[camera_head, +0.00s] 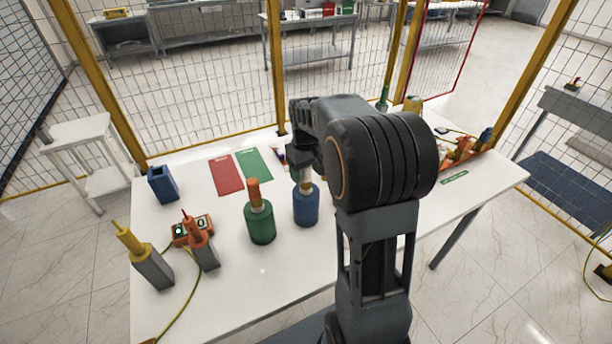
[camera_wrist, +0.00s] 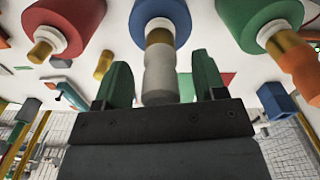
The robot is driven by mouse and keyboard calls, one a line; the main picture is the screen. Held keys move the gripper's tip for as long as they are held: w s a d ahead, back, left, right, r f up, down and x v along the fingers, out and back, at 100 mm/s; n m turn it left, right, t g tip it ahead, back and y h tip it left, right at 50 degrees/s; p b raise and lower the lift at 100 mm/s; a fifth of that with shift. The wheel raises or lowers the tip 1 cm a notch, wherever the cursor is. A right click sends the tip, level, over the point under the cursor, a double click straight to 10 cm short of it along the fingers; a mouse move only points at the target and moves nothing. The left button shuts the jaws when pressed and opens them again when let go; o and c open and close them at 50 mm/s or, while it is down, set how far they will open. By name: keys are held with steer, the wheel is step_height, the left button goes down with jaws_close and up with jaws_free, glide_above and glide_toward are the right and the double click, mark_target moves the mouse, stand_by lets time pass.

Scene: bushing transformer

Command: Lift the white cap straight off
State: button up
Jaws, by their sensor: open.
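The white cap (camera_wrist: 160,78) looks pale grey in the wrist view and sits on the brass stud (camera_wrist: 159,37) of the blue bushing (camera_wrist: 161,12). My gripper (camera_wrist: 161,84) is open, with one green finger on each side of the cap.
A green bushing (camera_head: 260,224) with an orange cap (camera_head: 254,190) stands just left of the blue one. A red bushing (camera_wrist: 65,18) shows in the wrist view. Red (camera_head: 226,175) and green (camera_head: 254,164) mats lie behind. An orange meter (camera_head: 190,231) and probes stand left.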

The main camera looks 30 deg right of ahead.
steer(key=shift+c, duration=0.4)
steer(key=c, duration=0.9)
steer(key=shift+r, duration=0.15)
